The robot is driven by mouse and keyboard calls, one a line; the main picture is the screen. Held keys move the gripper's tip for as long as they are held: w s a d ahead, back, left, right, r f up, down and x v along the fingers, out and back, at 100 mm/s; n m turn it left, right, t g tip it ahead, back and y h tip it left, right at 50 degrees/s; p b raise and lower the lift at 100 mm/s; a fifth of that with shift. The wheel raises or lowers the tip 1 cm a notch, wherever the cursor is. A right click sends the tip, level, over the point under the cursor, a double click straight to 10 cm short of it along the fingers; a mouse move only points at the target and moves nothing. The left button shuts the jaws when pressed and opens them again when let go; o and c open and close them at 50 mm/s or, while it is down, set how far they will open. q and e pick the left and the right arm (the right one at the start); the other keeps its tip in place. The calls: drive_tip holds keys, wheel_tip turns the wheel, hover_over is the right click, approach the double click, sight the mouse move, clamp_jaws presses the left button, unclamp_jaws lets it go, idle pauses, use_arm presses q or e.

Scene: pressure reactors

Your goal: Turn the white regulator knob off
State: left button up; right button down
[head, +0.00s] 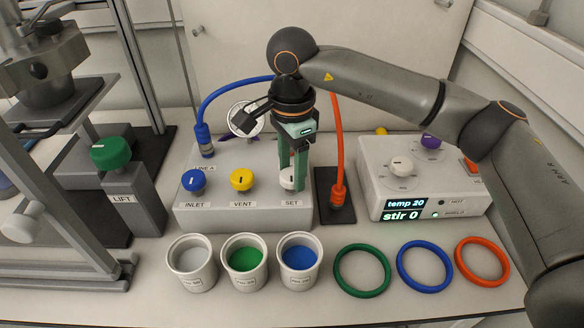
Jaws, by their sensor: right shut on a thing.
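The white regulator knob (288,179) is at the right end of the grey valve box (243,214), above the label SET. My right gripper (293,180) points straight down over it, and its green fingers are shut on the knob. The fingers hide part of the knob, so I cannot tell which way it is turned. A blue INLET knob (193,181) and a yellow VENT knob (242,179) stand to its left on the same box. My left gripper is not in view.
An orange hose (337,140) rises just right of the box. A grey control unit (372,170) with a display reading "temp 20, stir 0" stands further right. Three cups (245,283) and green (362,293), blue and orange rings lie in front. A green LIFT knob (111,153) is at left.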

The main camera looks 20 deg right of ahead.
sight(292, 174)
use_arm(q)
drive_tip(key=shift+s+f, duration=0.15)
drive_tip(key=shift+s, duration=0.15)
use_arm(e)
drive_tip(key=shift+r, duration=0.1)
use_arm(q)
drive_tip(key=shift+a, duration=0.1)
use_arm(e)
drive_tip(key=shift+c, duration=1.3)
unclamp_jaws()
use_arm(q)
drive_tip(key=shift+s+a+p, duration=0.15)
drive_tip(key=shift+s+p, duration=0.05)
drive_tip(key=shift+p, duration=0.3)
use_arm(e)
wheel_tip(292, 174, up, 12)
drive_tip(key=shift+r, duration=0.2)
